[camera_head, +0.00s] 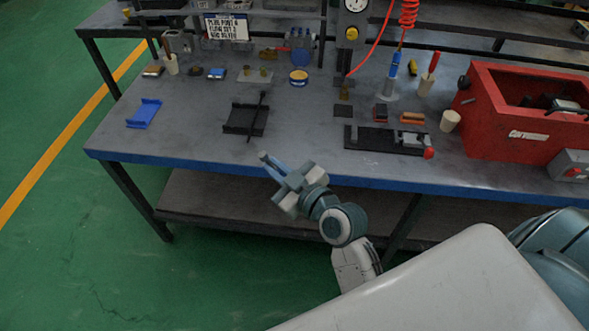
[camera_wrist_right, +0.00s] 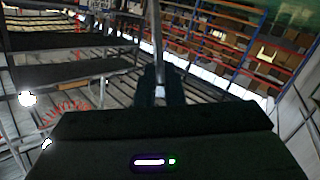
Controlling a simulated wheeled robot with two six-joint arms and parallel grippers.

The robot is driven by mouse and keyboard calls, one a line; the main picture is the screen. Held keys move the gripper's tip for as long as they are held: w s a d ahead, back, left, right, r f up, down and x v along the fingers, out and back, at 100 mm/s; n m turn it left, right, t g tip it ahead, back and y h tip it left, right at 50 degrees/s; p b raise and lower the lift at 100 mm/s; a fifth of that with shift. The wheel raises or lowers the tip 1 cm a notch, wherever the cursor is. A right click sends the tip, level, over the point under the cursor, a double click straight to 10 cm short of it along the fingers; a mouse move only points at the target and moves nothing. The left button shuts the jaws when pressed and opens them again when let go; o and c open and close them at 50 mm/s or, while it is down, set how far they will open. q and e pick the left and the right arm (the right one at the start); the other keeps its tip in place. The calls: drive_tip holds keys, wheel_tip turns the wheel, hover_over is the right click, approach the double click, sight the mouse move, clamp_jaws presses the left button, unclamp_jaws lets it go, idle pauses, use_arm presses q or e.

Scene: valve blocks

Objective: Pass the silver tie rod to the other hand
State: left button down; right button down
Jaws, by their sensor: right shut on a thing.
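The silver tie rod (camera_wrist_right: 157,40) shows in the wrist view as a thin, pale rod sticking up and away from between my fingers. My right gripper (camera_head: 276,169) is shut on it and held in the air just off the table's front edge. Its fingers also show in the wrist view (camera_wrist_right: 160,88). In the head view the rod is hard to tell apart from the fingers, and its gripped end is hidden. My left gripper is not in view.
The grey workbench (camera_head: 200,130) has a blue front edge. On it are a black cradle (camera_head: 239,120) with a dark rod across it, a blue cradle (camera_head: 144,113), a black fixture (camera_head: 370,139) and a red toolbox (camera_head: 510,130). The table's front left is clear.

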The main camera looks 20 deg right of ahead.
drive_tip(key=w+a+r+n+g+y, duration=0.4)
drive_tip(key=a+n+g+y, duration=0.6)
drive_tip(key=n+g, duration=0.3)
drive_tip(key=shift+w+r+n+g+y, duration=0.15)
drive_tip(key=shift+w+n+g+y, duration=0.25)
drive_tip(key=shift+w+g+y, duration=0.45)
